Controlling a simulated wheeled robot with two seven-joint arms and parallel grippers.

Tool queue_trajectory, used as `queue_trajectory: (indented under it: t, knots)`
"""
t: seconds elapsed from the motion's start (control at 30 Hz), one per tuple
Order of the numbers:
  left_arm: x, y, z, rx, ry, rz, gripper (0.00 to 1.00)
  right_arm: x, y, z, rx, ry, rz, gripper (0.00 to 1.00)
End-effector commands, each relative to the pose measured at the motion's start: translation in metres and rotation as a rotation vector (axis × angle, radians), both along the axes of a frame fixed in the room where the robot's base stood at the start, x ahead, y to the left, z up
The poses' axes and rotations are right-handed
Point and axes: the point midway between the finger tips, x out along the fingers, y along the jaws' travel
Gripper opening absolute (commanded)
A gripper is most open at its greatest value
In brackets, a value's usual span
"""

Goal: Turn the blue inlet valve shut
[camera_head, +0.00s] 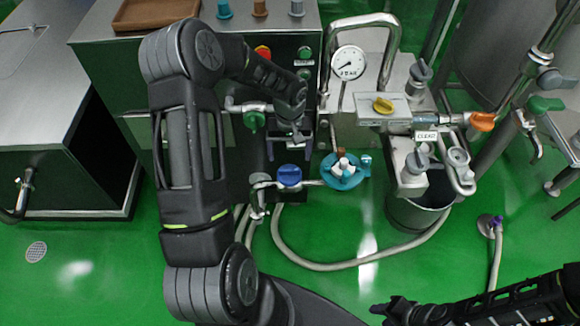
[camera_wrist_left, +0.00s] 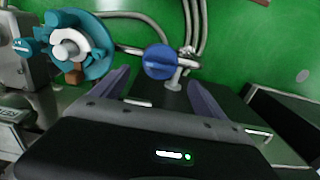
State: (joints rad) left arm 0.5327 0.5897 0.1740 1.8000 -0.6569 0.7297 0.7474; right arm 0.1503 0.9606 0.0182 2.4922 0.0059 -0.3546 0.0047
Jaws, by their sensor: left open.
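The blue inlet valve (camera_head: 290,175) is a round blue knob with a raised grip bar, on a short metal pipe left of a teal pump. In the left wrist view the blue knob (camera_wrist_left: 158,61) lies just beyond the fingertips, between them in the picture. My left gripper (camera_head: 298,138) is above and behind the valve in the head view. In the left wrist view my left gripper (camera_wrist_left: 160,90) is open, with nothing between its fingers and no visible contact with the knob. My right gripper (camera_head: 385,309) is low at the front, far from the valve; its jaws are unclear.
The teal pump (camera_head: 344,170) is right beside the blue valve. A green-handled valve (camera_head: 253,122) is near my left wrist. A pressure gauge (camera_head: 348,62), yellow knob (camera_head: 383,105) and orange handle (camera_head: 482,121) are to the right. A hose (camera_head: 350,265) curves across the open green floor.

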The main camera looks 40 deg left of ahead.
Motion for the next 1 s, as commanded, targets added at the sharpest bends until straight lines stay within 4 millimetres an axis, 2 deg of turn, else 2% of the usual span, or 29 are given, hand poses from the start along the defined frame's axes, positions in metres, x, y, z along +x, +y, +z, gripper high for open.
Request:
queue_trajectory:
  t: [0.53,0.87,1.0]
  knots:
    - [0.000,0.000,-0.069,-0.002,0.001,0.001,0.84,-0.002,-0.001,0.012,-0.003,0.005,-0.001,0.36]
    - [0.000,0.000,-0.075,0.000,-0.001,0.001,0.84,-0.002,-0.001,0.012,-0.004,0.006,-0.001,0.36]
    - [0.000,0.000,-0.075,0.000,-0.001,0.000,0.74,-0.002,-0.001,0.012,-0.003,0.005,-0.001,0.36]
